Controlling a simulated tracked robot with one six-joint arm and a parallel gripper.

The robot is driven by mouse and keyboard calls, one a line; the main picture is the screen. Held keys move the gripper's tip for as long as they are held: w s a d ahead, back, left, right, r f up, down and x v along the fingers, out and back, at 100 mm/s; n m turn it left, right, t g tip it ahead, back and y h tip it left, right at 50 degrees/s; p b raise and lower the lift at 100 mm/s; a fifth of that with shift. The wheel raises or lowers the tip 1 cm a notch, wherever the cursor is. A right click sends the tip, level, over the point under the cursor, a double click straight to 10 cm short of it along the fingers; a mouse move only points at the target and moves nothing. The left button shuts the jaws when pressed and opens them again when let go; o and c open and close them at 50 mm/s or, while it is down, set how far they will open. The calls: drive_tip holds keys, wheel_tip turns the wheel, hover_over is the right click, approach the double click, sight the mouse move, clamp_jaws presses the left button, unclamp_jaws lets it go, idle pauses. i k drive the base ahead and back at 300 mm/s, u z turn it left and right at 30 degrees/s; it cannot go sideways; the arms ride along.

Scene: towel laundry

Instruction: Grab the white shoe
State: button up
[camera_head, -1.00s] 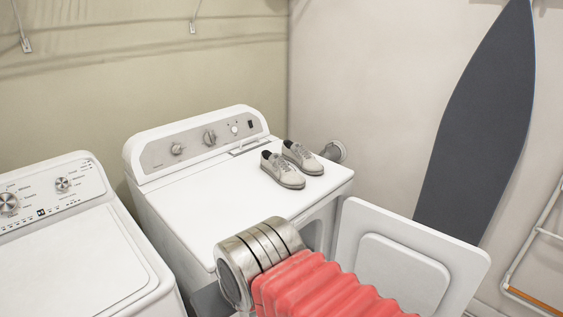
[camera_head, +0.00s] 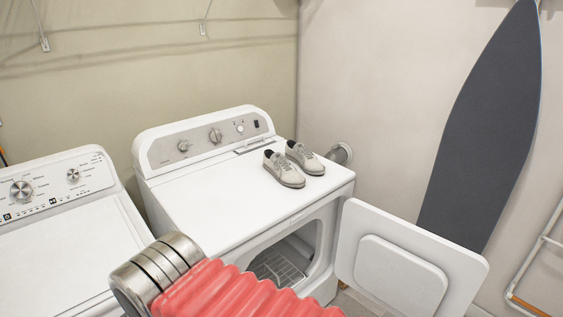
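A pair of white-grey shoes stands upright, side by side, on top of the dryer (camera_head: 200,208), near its right back corner. The left shoe (camera_head: 284,170) is slightly nearer to me than the right shoe (camera_head: 305,158). My arm, with a red ribbed sleeve and metal rings, crosses the bottom of the picture, in front of the dryer and well short of the shoes. My gripper itself does not show.
The dryer's square door (camera_head: 400,265) hangs open to the right, showing a rack (camera_head: 278,268) inside. A washer (camera_head: 62,225) stands at the left. An ironing board (camera_head: 480,130) leans on the right wall. The dryer top left of the shoes is clear.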

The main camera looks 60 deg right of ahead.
sight(300, 154)
drive_tip(key=u, duration=1.45)
drive_tip(key=k, duration=1.15)
drive_tip(key=z, duration=2.2)
